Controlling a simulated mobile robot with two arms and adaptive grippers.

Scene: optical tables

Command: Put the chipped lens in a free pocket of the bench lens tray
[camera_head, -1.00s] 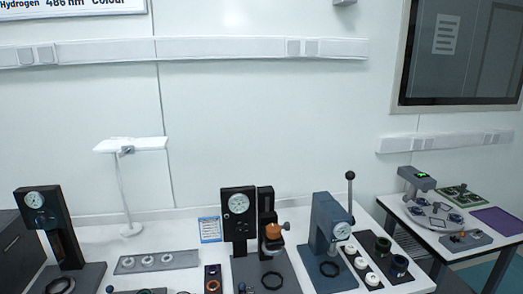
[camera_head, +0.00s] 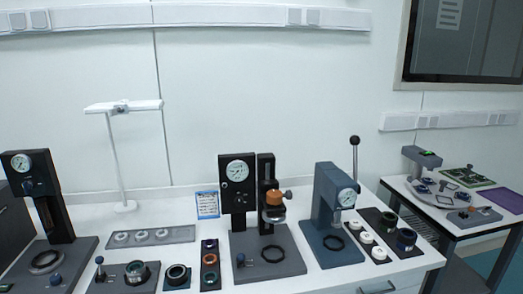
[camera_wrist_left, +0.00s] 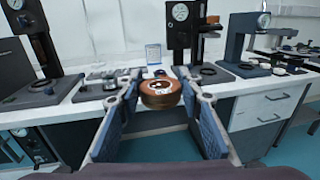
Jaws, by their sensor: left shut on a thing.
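In the left wrist view my left gripper (camera_wrist_left: 160,80) is shut on a round copper-brown mounted lens (camera_wrist_left: 160,96), held in front of the bench's front edge. Marks show on its pale top face; I cannot make out a chip. In the head view, a grey tray (camera_head: 185,233) with several pale round places lies at the back left of the bench, and a long dark tray (camera_head: 369,218) with white discs and dark rings lies at the right. I cannot tell for certain which is the bench lens tray. Neither gripper shows in the head view.
Gauge stands (camera_head: 238,172) and a blue-grey lever press (camera_head: 327,200) stand on the bench (camera_head: 320,277). Small ringed mounts (camera_head: 137,271) and a narrow dark holder (camera_head: 210,281) sit near the front. A white lamp (camera_head: 117,160) stands behind. A second table (camera_head: 457,225) is at the right.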

